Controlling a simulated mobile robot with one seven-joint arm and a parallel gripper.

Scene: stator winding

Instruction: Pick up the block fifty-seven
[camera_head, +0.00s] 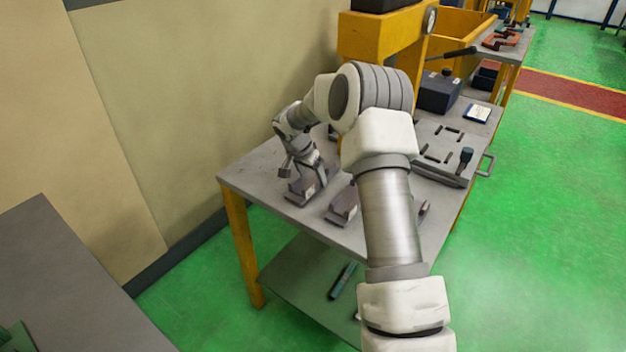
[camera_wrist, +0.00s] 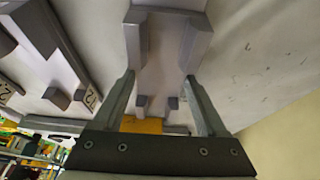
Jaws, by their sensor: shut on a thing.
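My gripper (camera_head: 306,180) reaches down over the left part of the grey table. It is shut on a grey metal block (camera_head: 298,194). In the wrist view the block (camera_wrist: 165,60) sits between the two fingers of my gripper (camera_wrist: 163,82), one finger on each side. I cannot read a number on this block. The head view does not show whether it is clear of the table. A second grey block (camera_head: 343,206) stands to the right of it.
The grey table (camera_head: 262,163) stands close to the beige wall (camera_head: 220,100). To the right are a grey plate with slots (camera_head: 437,135), a dark box (camera_head: 440,92) and a yellow press frame (camera_head: 375,37). My arm hides part of the table. A lower shelf (camera_head: 300,272) holds tools.

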